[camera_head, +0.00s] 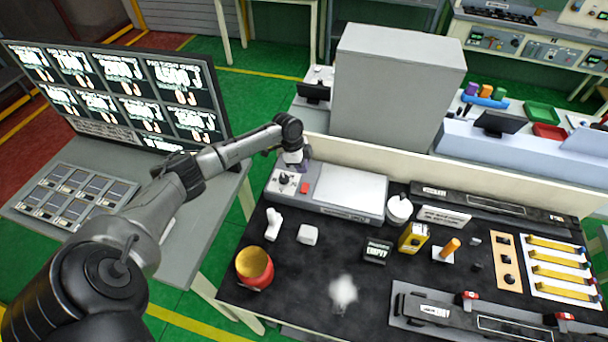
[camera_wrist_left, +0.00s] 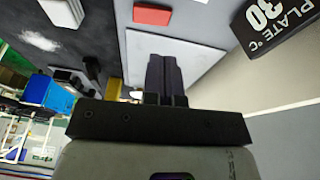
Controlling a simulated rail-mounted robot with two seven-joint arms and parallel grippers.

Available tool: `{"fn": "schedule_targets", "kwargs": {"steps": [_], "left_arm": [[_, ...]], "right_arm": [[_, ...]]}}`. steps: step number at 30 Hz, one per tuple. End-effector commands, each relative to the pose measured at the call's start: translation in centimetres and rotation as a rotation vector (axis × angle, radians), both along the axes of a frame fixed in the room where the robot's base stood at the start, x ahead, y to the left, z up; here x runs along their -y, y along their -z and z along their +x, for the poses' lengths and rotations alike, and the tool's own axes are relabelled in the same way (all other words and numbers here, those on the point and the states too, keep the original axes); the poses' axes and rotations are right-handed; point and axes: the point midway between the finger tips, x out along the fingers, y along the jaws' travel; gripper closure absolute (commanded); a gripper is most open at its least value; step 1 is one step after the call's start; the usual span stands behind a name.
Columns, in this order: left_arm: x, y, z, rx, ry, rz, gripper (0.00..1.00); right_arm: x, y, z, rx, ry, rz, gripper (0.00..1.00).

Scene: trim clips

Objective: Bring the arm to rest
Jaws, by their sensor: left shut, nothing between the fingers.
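My left arm (camera_head: 225,152) reaches in from the left, over the grey panel table. My left gripper (camera_head: 299,165) points down above the left end of the grey plate device (camera_head: 340,210), near its knob and red button (camera_head: 305,188). In the left wrist view the two fingers (camera_wrist_left: 164,75) are pressed together with nothing between them. Behind them are the white plate top (camera_wrist_left: 205,62), the red button (camera_wrist_left: 152,14) and a dark label reading "PLATE 30 °C" (camera_wrist_left: 270,20). I cannot tell the exact gap between fingertips and device. My right gripper is in neither view.
The black bench (camera_head: 300,262) holds a red-and-yellow round container (camera_head: 254,266), white parts (camera_head: 308,235), a yellow box (camera_head: 413,237), a white pot (camera_head: 399,209) and yellow clips (camera_head: 556,258). A tall grey box (camera_head: 395,85) stands behind. A screen (camera_head: 120,95) stands left.

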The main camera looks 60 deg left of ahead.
Motion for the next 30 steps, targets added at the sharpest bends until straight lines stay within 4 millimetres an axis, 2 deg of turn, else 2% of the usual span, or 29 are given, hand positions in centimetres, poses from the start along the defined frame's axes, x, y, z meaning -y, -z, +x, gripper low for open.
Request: {"fn": "schedule_targets", "kwargs": {"steps": [6, 12, 18, 25, 30], "left_arm": [[-1.3, -3.7, -0.3, 0.001, -0.001, 0.001, 1.0], [-1.9, -5.9, -0.5, 0.001, -0.002, 0.001, 1.0], [-2.1, -6.8, -0.6, 0.001, 0.0, -0.001, 1.0], [-2.2, -6.9, -0.6, 0.0, -0.002, -0.001, 1.0], [-2.2, -6.9, -0.6, -0.021, -0.083, -0.013, 1.0]], "right_arm": [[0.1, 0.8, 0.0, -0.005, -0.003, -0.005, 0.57], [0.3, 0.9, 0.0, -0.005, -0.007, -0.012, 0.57], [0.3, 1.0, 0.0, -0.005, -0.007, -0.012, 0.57], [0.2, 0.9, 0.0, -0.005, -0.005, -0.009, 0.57], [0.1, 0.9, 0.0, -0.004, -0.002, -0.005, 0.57]]}}
